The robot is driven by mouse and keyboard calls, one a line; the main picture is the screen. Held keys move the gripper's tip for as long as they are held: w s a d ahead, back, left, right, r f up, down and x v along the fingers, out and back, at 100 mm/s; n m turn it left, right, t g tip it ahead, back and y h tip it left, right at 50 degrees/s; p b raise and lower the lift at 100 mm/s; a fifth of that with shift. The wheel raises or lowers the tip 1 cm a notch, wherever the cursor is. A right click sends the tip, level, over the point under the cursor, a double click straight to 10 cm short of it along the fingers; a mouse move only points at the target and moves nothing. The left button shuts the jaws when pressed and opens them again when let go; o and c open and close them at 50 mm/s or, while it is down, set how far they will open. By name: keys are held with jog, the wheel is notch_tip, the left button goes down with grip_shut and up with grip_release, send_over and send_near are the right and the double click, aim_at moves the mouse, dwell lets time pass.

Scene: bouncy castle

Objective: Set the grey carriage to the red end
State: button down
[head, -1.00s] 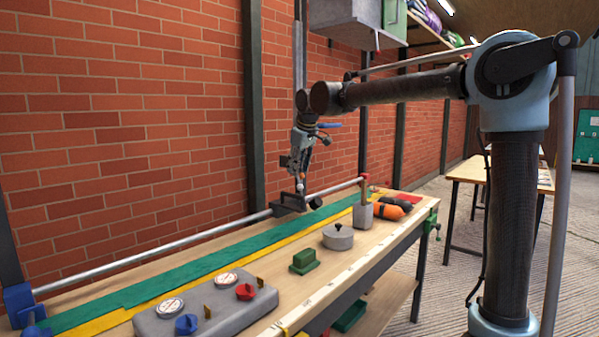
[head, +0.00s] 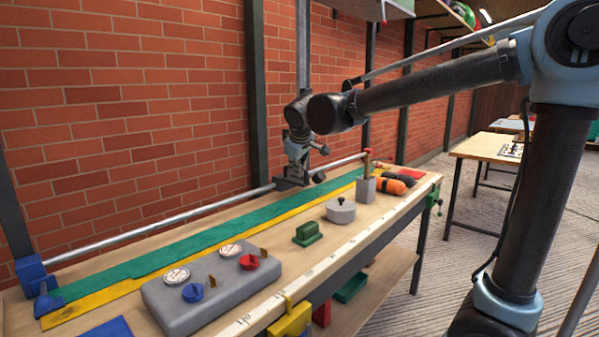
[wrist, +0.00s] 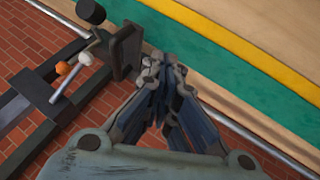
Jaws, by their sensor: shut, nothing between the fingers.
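The dark grey carriage (head: 288,184) sits on the metal rail (head: 160,224) behind the bench, nearer its far right end than its blue left end (head: 33,276). A black round knob (head: 319,177) sticks out from it. The rail's right end reaches a small reddish part (head: 366,156), partly hidden by things on the bench. My gripper (head: 302,174) is low at the carriage. In the wrist view my gripper's fingers (wrist: 165,65) are shut and empty, close beside the carriage's upright plate (wrist: 125,50). I cannot tell whether they touch it.
Green and yellow strips (head: 150,262) run along the bench. A grey gauge box (head: 205,295), green block (head: 307,234), lidded grey pot (head: 340,212), grey cup (head: 366,190) and orange cylinder (head: 390,186) stand in front. A brick wall (head: 130,100) rises close behind the rail.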

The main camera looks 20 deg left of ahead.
aim_at(300, 184)
jog(key=shift+w+a+f, duration=0.25)
jog(key=shift+w+f, duration=0.85)
jog(key=shift+w, duration=0.3)
jog(key=shift+w+a+f, duration=0.25)
jog(key=shift+w+f, duration=0.85)
jog(key=shift+w, duration=0.25)
jog(key=shift+w+a+f, duration=0.25)
jog(key=shift+w+f, duration=0.85)
jog(key=shift+w, duration=0.3)
